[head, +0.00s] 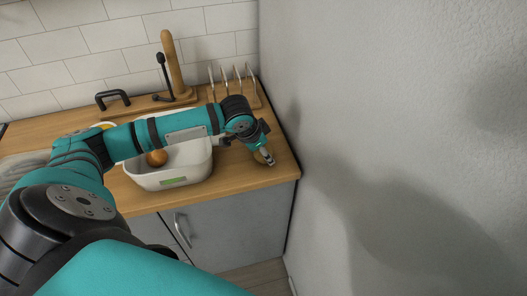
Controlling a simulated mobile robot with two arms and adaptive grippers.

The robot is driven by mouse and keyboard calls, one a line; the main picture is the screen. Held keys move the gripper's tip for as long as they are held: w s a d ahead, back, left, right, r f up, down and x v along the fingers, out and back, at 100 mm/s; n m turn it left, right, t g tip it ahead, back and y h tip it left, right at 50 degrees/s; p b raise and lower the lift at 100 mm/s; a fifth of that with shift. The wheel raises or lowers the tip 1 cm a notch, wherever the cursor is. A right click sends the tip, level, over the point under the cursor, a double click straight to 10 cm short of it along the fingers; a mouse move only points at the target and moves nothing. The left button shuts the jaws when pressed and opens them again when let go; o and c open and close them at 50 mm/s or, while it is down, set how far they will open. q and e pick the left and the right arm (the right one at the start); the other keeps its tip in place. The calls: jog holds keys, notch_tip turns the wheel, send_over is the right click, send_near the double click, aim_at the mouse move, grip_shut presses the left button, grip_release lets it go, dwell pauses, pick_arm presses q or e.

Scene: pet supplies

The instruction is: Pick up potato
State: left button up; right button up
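A round brown thing, which looks like a potato (157,158), sits in the white tub (172,181) on the wooden counter, partly hidden by my arm. My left arm reaches in from the left across the tub. My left gripper (266,158) points down at the counter's right end, to the right of the tub and apart from it. A small tan patch shows beside its fingers, too small to identify. Whether the fingers are open or shut is not clear. My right gripper is not in view.
A grey wall (400,130) rises close on the right of my gripper. A wooden rack (251,98) with upright prongs, a paper-towel-like wooden post (173,62) and a black faucet-like fixture (113,98) stand along the back. Below the counter (237,174) is a grey cabinet (240,228).

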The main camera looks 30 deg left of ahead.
pick_arm(q)
jog(key=shift+c, duration=1.1)
jog(key=shift+r, duration=0.2)
